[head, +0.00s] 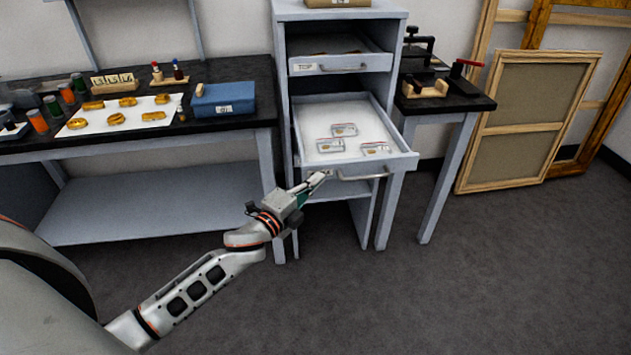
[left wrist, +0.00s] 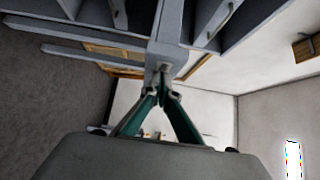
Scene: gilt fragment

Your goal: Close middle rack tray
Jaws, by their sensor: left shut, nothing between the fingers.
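The middle rack tray (head: 376,165) is pulled out of the grey rack (head: 283,70) in the head view. It holds several small labelled clear packets (head: 330,145), and a bar handle runs along its front. My left gripper (head: 321,176) is shut and empty at the left part of the tray's front, close to the handle's left end. The left wrist view shows the closed fingertips (left wrist: 163,72) right by a grey surface of the rack or tray; I cannot tell whether they touch it. My right gripper is not in view.
The top tray (head: 340,64), labelled TOP, sits above with its front a little forward. A black-topped bench with gilt pieces and a blue box (head: 222,99) stands left. A small table (head: 455,99) with tools stands right, with wooden frames (head: 525,120) beyond. The floor in front is clear.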

